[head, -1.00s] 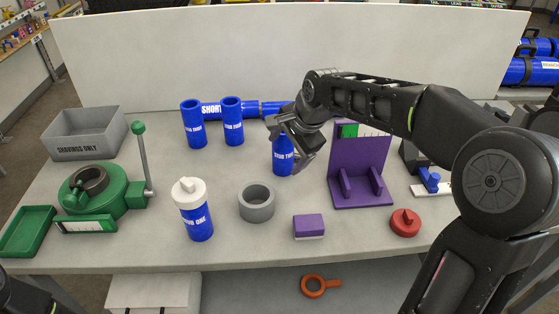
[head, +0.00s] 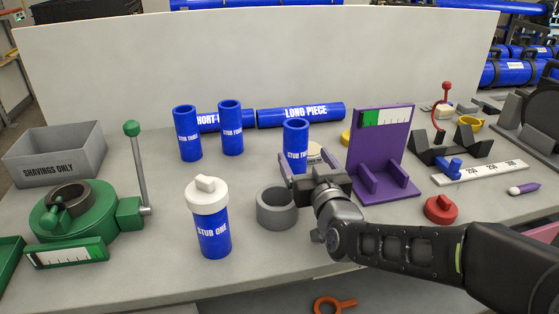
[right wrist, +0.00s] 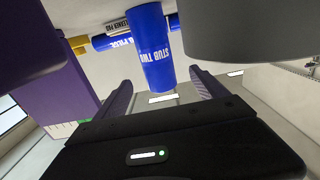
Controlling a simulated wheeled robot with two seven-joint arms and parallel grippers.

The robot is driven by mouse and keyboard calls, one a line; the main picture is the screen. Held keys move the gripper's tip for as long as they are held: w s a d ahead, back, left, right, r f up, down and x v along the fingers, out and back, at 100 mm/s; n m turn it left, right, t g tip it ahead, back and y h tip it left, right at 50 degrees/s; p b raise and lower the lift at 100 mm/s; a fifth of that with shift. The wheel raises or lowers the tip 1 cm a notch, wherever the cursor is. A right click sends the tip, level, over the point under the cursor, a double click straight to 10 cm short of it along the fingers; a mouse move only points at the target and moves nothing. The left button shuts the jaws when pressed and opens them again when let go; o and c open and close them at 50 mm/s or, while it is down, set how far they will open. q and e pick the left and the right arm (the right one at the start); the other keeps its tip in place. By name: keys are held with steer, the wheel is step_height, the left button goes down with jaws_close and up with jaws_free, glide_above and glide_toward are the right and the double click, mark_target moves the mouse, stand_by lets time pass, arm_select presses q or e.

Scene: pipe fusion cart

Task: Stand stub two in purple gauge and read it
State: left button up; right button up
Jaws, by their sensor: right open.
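Stub two (head: 296,136) is a blue cylinder standing upright on the table, left of the purple gauge (head: 381,145). The gauge has an upright back plate, two low ribs at its foot and a green-and-white scale (head: 385,117) at its top. My right gripper (head: 306,166) is open, low on the near side of stub two. In the right wrist view stub two (right wrist: 152,45) appears upside down, ahead of and between the open fingers (right wrist: 161,90). Whether they touch it I cannot tell. The gauge (right wrist: 45,95) is at left there. My left gripper is out of view.
A grey ring (head: 277,207) stands close left of my right gripper, with capped stub one (head: 212,232) beyond it. Stub three (head: 187,140) and stub four (head: 231,130) stand behind left. A red cap (head: 440,208) lies right of the gauge.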

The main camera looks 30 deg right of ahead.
mark_target(299, 143)
steer(key=shift+s+d+r, duration=0.15)
steer(key=shift+s, duration=0.1)
steer(key=shift+w, duration=0.1)
steer(key=shift+x, duration=1.3)
steer(key=shift+w+r, duration=0.1)
steer(key=shift+w, duration=0.1)
steer(key=shift+p+x, duration=0.65)
steer(key=shift+x, duration=1.75)
steer(key=shift+r, duration=0.15)
